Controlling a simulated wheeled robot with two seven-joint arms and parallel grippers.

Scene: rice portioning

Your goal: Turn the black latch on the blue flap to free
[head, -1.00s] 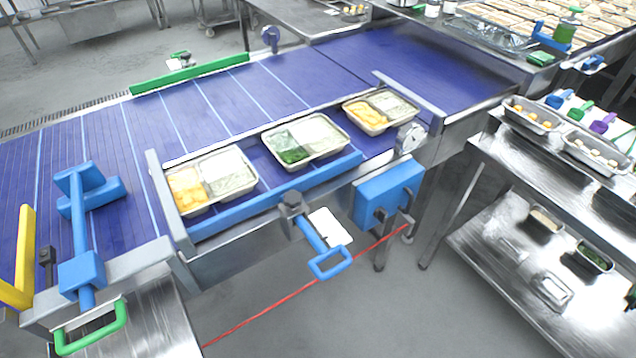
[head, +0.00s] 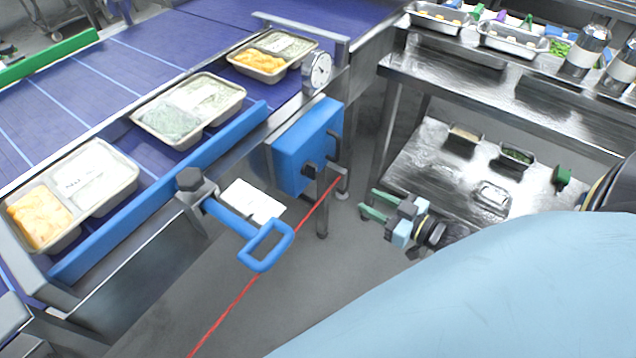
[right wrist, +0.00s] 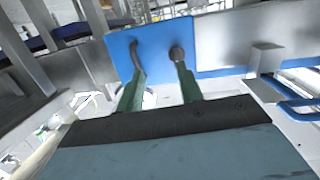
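The blue flap (head: 300,150) hangs on the near side of the conveyor, and dark fittings stand out from its face. In the right wrist view the flap (right wrist: 155,35) carries a dark curved bar (right wrist: 135,56) and a black knob-ended piece (right wrist: 177,53); I cannot tell for certain which is the latch. My right gripper (head: 368,202) is to the right of the flap, apart from it in the head view. Its two green fingers are spread and empty. In the right wrist view its fingertips (right wrist: 160,70) overlap the lower flap, close to both fittings; contact is unclear. My left gripper is out of view.
A blue loop handle (head: 266,246) juts from the conveyor's side left of the flap. Food trays (head: 190,108) stand on the belt behind a blue rail (head: 160,190). A steel shelf table (head: 440,80) stands at right. A red line (head: 245,290) crosses the open floor.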

